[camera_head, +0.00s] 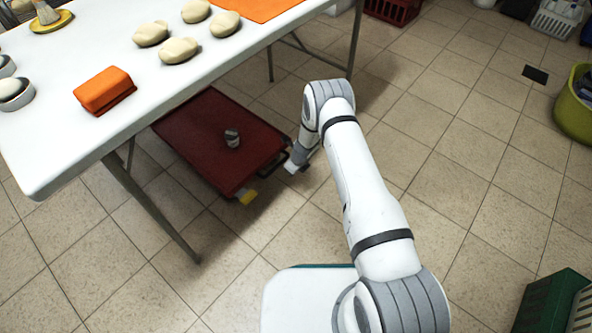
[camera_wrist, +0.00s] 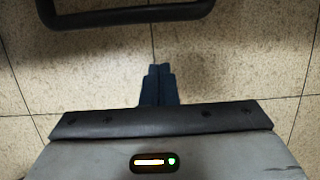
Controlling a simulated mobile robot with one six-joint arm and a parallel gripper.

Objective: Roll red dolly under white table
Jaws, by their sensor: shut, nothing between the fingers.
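The red dolly (camera_head: 205,130) is low on the floor, largely beneath the white table (camera_head: 60,130) in the head view, with its right end showing past the tabletop edge. A small grey object (camera_head: 232,138) stands on its deck. My gripper (camera_head: 290,166) is low beside the dolly's right end, close to its dark handle bar (camera_head: 272,165). In the wrist view my gripper (camera_wrist: 158,68) is shut and empty, with bare floor around the fingertips. The black handle bar (camera_wrist: 150,14) crosses the top of that view, apart from the fingers.
A table leg (camera_head: 150,208) stands at the dolly's near left; another leg (camera_head: 355,40) is behind. Open tiled floor (camera_head: 470,130) lies to the right. A green tub (camera_head: 573,110) and dark green crate (camera_head: 550,300) stand far right.

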